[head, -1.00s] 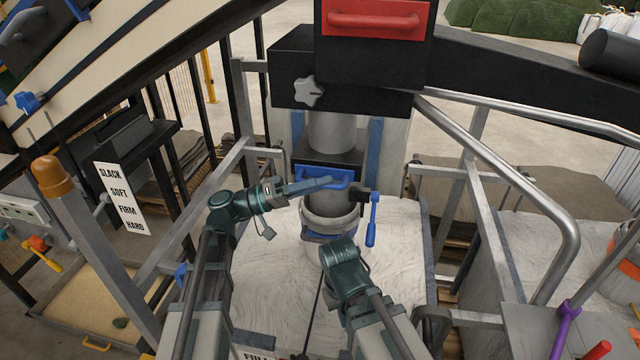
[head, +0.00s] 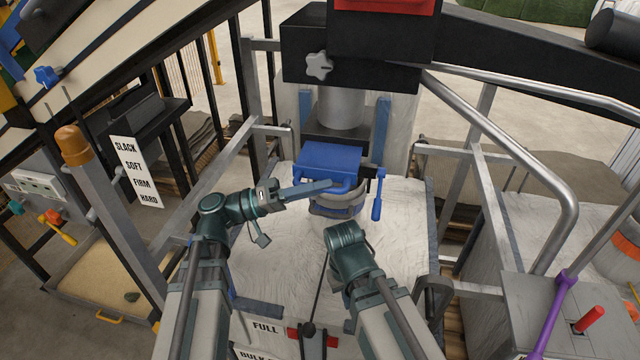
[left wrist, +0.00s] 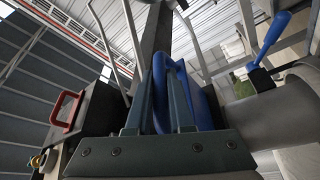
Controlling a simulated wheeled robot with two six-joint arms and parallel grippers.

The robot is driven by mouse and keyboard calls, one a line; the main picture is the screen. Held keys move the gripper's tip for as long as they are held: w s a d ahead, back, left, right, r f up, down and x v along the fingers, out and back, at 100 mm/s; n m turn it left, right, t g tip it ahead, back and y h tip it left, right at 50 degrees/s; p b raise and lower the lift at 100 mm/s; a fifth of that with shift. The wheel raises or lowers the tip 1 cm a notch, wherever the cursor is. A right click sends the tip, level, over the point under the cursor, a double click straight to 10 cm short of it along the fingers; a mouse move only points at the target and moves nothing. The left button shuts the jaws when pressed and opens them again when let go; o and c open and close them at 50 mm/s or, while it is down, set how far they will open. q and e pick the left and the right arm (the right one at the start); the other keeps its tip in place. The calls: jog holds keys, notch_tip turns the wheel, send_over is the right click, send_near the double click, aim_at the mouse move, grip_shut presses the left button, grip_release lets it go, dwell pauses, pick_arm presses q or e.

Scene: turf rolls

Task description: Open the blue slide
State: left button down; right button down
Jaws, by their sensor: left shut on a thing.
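The blue slide (head: 330,160) stands out toward me from under the black block on the grey pipe, and its flat blue top shows. Its blue handle is at its front edge. My left gripper (head: 338,187) is shut on that handle. In the left wrist view the fingers (left wrist: 160,105) close around the blue handle bar (left wrist: 185,85). My right arm (head: 350,250) points toward the machine below the slide, but its fingertips are hidden in the head view.
A blue lever (head: 377,195) hangs just right of the slide. A grey collar and a pale bulk bag (head: 400,225) lie below. A metal rail (head: 510,150) curves along the right.

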pick_arm(q)
jog(key=c, duration=0.8)
grip_release()
jog(key=b+v, duration=0.3)
jog(key=v, duration=1)
jog(key=shift+a, duration=0.4)
jog(key=shift+f, duration=0.15)
